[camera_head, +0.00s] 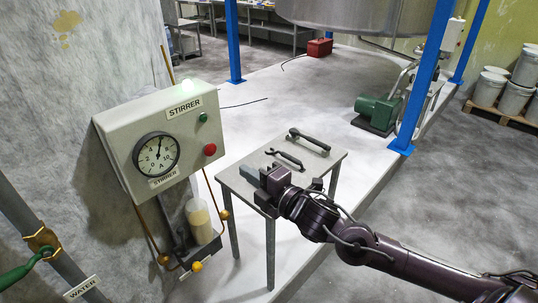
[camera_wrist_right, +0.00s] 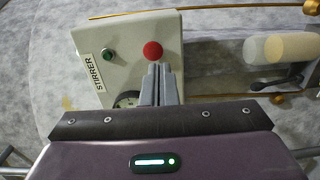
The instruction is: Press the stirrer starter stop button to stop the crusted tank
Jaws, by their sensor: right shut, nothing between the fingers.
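The grey stirrer starter box (camera_head: 125,120) stands at the left with its sloped face toward me. It carries a red button (camera_head: 210,149) below a green button (camera_head: 203,117). My right gripper (camera_head: 250,173) is shut and empty, to the right of the box and a little lower than the red button in the head view. In the wrist view, the shut fingertips (camera_wrist_right: 158,66) appear just below the red button (camera_wrist_right: 153,51); whether they touch it is not clear there, but the head view shows a gap. The steel tank (camera_head: 340,12) is partly cut off at the top. My left gripper is out of view.
A green glowing lamp (camera_head: 187,85) and a round dial (camera_head: 156,155) are on the box. A small table (camera_head: 322,168) with dark tools lies beneath and beside my right gripper. A beaker (camera_head: 199,222) and copper pipes are under the box. Blue posts (camera_head: 425,80) stand behind.

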